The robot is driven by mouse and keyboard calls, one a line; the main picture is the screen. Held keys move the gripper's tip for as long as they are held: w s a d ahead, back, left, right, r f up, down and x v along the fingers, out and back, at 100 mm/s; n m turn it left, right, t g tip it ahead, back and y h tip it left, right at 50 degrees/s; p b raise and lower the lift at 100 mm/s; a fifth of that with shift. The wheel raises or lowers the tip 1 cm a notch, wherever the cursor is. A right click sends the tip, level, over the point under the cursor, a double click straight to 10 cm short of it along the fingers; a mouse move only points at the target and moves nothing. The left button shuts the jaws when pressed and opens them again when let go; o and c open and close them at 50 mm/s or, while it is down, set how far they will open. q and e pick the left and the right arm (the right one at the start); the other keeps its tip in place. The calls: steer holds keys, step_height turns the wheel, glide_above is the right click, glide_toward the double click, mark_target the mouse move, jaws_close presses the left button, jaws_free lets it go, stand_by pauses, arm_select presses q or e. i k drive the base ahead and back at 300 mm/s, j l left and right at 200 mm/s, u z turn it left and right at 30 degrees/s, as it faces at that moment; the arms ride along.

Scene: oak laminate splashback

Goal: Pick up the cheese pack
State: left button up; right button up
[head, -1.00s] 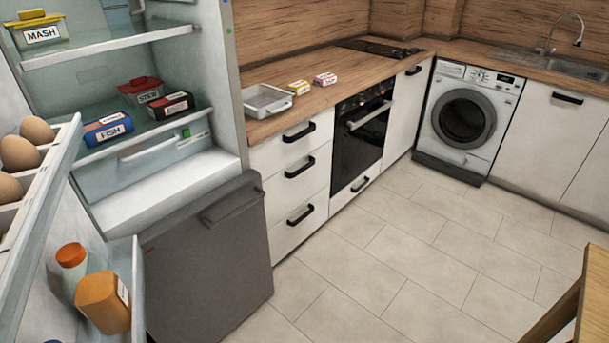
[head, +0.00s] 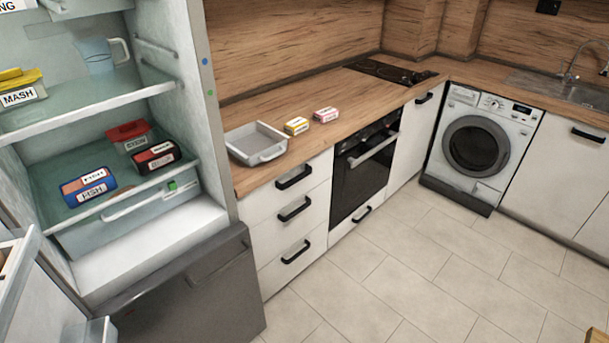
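No label that I can read says cheese, so I cannot tell which pack is the cheese pack. Two small packs lie on the wooden counter: a yellow and white pack (head: 296,126) and a red-pink and white pack (head: 326,115) to its right. On the lower fridge shelf lie a blue and red pack marked FISH (head: 88,186) and a dark pack with red and a white label (head: 156,157). Neither of my grippers is in view.
The fridge stands open at left. Its shelves also hold a red-lidded tub (head: 130,136), a MASH tub (head: 20,92) and a clear jug (head: 103,56). A grey tray (head: 240,150) sits left of the counter packs. The tiled floor (head: 400,260) ahead is clear.

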mark_target(298, 124)
steer(key=i+l, duration=0.55)
steer(key=i, duration=0.25)
